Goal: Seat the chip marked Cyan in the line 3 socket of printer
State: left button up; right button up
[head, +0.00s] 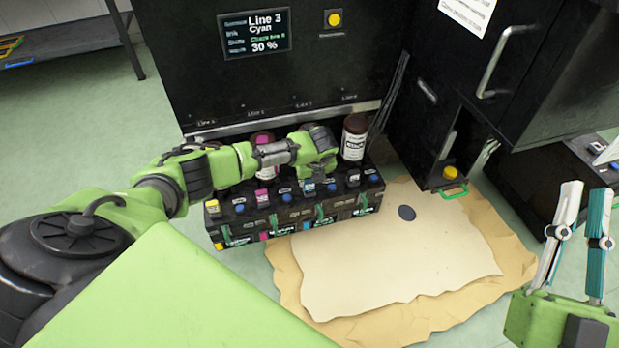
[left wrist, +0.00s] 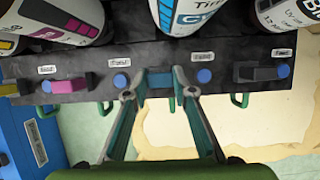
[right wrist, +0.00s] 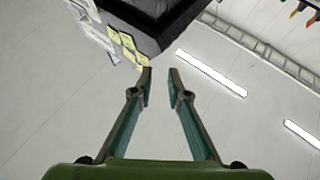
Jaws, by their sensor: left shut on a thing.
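My left gripper (left wrist: 158,84) is shut on a blue-teal chip (left wrist: 160,78) at the front of the dark ink unit (head: 237,219), below a bottle with a cyan label (left wrist: 183,14). Any marking on the chip is unreadable, and the fingers hide how deep it sits. In the head view my left arm covers much of this spot. The printer's display (head: 254,33) reads Line 3, Cyan, 30 %. My right gripper (head: 587,188) is open and empty, off to the right, clear of the unit.
A magenta-labelled bottle (head: 265,170) and a dark bottle (head: 354,138) stand on the unit. A pink chip (left wrist: 68,86) and a black chip (left wrist: 262,72) sit to either side.

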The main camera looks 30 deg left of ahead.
jog(key=shift+w+f+g, duration=0.3)
jog(key=shift+w+f, duration=0.05)
jog(key=shift+f, duration=0.2)
jog(key=shift+w+f+g, duration=0.3)
jog(key=shift+f, duration=0.25)
pick_arm(q)
jog(key=o, duration=1)
